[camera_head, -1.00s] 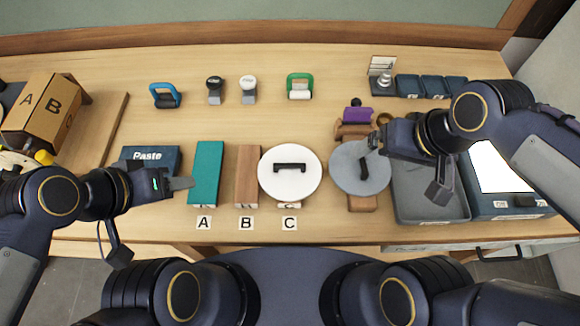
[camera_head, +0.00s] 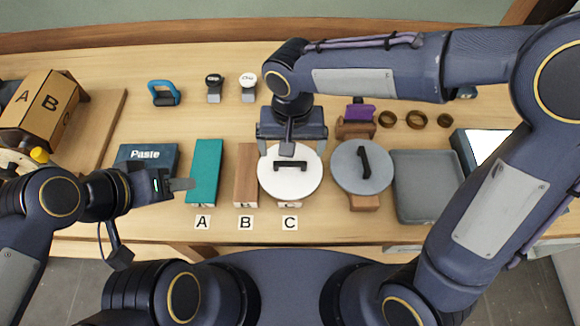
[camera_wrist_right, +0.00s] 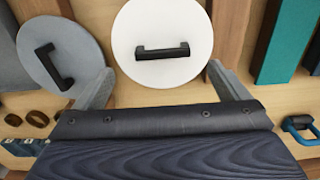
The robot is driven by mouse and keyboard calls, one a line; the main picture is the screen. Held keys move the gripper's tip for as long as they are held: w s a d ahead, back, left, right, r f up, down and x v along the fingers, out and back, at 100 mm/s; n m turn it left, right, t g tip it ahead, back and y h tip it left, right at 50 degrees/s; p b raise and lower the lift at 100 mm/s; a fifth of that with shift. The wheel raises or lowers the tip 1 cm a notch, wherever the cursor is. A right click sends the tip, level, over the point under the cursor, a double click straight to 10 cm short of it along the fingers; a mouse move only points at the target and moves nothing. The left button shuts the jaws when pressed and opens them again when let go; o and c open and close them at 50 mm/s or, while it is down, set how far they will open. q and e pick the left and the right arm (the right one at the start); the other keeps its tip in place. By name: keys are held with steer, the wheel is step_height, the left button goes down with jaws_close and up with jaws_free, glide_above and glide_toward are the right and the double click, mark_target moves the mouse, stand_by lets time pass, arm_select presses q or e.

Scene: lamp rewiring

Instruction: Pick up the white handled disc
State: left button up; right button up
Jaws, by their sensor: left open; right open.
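The white disc (camera_head: 290,184) with a black bar handle (camera_head: 291,166) lies above label C in the head view. It also shows in the right wrist view (camera_wrist_right: 185,65), with its handle between and beyond my fingertips. My right gripper (camera_head: 292,148) is open and empty over the far edge of the disc; its two fingers show apart in the right wrist view (camera_wrist_right: 160,80). I cannot tell its exact height above the disc. My left gripper (camera_head: 188,184) is open and empty, near the left side of the teal block.
A grey disc with a black handle (camera_head: 345,178) lies just right of the white one. A wooden block (camera_head: 245,175) and a teal block (camera_head: 204,170) stand to the left. A grey tray (camera_head: 425,210) is at right. Stamps (camera_head: 248,88) and a blue-handled tool (camera_head: 163,93) are behind.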

mark_target(290, 163)
steer(key=f, duration=0.3)
steer(key=f+p, duration=0.1)
steer(key=f, duration=0.2)
steer(key=shift+s+a, duration=0.1)
steer(key=shift+a, duration=0.1)
steer(key=c, duration=1.2)
steer(key=shift+r, duration=0.1)
